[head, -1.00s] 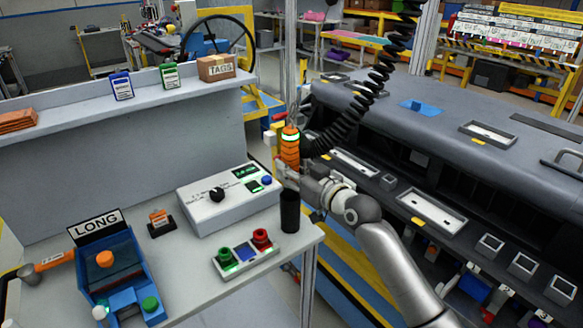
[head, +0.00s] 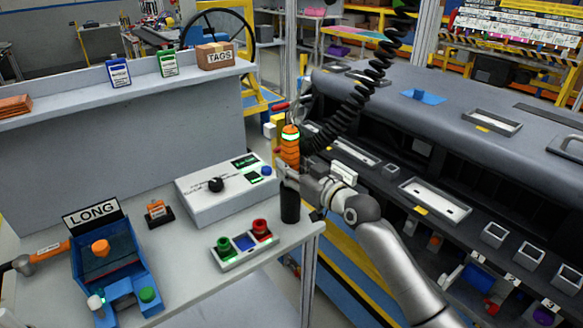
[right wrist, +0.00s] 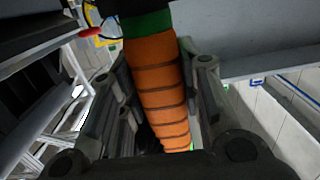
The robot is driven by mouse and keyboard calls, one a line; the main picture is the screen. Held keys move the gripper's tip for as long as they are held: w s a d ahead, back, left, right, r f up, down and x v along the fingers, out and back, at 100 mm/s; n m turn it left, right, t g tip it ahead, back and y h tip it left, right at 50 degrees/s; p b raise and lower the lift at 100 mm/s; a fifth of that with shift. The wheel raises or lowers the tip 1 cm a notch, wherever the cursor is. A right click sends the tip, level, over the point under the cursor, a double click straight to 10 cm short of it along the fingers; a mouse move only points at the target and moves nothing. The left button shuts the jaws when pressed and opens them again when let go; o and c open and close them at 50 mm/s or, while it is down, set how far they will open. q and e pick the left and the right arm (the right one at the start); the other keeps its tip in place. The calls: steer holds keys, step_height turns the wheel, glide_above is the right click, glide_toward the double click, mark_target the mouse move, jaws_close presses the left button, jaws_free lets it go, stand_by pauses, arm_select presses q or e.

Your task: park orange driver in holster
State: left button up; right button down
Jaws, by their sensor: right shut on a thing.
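The orange driver (head: 290,150) is upright, with a green-lit band near its top and a black coiled cord behind it. My right gripper (head: 287,170) is shut on its ribbed orange body. In the right wrist view the driver (right wrist: 160,90) stands between the fingers. The black cup-shaped holster (head: 290,206) stands at the right edge of the bench, directly below the driver and gripper in the head view. The gripper hides the driver's lower end, so I cannot tell if its tip is inside the holster. My left gripper is not in view.
A grey control box (head: 222,194) and a button tray (head: 243,245) stand left of the holster. A blue fixture (head: 112,270) with a LONG sign is at the lower left. The dashboard (head: 460,130) lies to the right, beyond a gap.

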steer(key=shift+f, duration=0.2)
stand_by(0.6)
steer(key=c, duration=0.9)
jaws_free()
steer(key=shift+c, duration=0.2)
